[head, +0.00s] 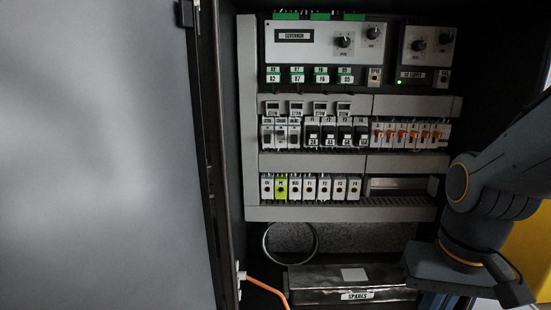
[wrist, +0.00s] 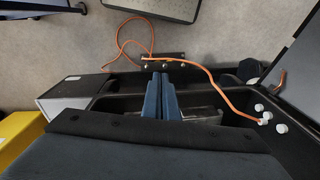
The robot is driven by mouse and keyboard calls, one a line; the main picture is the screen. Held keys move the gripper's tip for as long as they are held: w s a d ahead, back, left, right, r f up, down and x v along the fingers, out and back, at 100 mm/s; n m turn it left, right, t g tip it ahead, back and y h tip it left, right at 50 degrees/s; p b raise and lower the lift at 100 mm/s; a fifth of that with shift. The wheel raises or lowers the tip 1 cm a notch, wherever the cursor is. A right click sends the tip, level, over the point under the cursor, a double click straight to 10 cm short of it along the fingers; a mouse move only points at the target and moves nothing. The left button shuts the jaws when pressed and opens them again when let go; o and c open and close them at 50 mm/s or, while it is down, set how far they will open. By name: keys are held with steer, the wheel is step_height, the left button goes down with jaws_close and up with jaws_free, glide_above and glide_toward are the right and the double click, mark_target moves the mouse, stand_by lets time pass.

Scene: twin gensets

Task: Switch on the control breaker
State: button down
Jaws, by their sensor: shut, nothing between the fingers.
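The open cabinet holds a middle row of breakers. At its left end are grey modules (head: 281,133) with small labels I cannot read surely. Beside them are several black-and-white modules (head: 329,132), and to the right a group of small breakers with orange levers (head: 409,134). I cannot tell for certain which one is the control breaker or how its lever stands. My gripper (wrist: 161,82) is shut and empty in the wrist view, pointing down over dark framework and floor, away from the breaker row. In the head view my arm is at the lower right of the cabinet.
The open grey door (head: 105,150) fills the left. A governor unit (head: 310,55) sits above the breakers, terminal blocks (head: 325,188) below. A spares box (head: 320,284) lies at the cabinet bottom. An orange cable (wrist: 222,92) runs near my fingers.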

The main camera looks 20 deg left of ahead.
steer(key=w+a+f+m+t+y+b, duration=0.1)
steer(key=w+a+m+t+b, duration=0.2)
steer(key=w+a, duration=0.2)
steer(key=w+a+f+m+t+y+b, duration=0.1)
steer(key=w+a+f+m+t+b, duration=0.1)
steer(key=w+a, duration=0.4)
steer(key=w+a+f+m+t+y+b, duration=0.1)
steer(key=w+a+f+m+t+b, duration=0.1)
steer(key=w+a+m+t+b, duration=0.1)
steer(key=shift+w+a+m+t+y+b, duration=0.1)
steer(key=shift+w+a+m+y+b, duration=0.1)
steer(key=shift+w+a+m, duration=0.45)
steer(key=shift+w+a+m+t+y+b, duration=0.15)
steer(key=shift+w+a, duration=0.25)
steer(key=shift+a, duration=0.45)
steer(key=shift+w+a+m+t+y+b, duration=0.1)
steer(key=shift+w+a+m+b, duration=0.15)
steer(key=shift+w+a+m, duration=0.4)
steer(key=w+a+r+m+t+y+b, duration=0.2)
steer(key=a+r+m+t+b, duration=0.3)
steer(key=a+m, duration=0.4)
steer(key=s+r+m+t+b, duration=0.2)
steer(key=s+m+t+b, duration=0.2)
steer(key=m, duration=0.3)
steer(key=s+a+r+m+t+b, duration=0.1)
steer(key=s+r+m+t+b, duration=0.1)
steer(key=s+m+t+b, duration=0.3)
steer(key=s+m+t, duration=0.2)
steer(key=shift+s+a+r+h, duration=0.3)
steer(key=shift+h, duration=0.05)
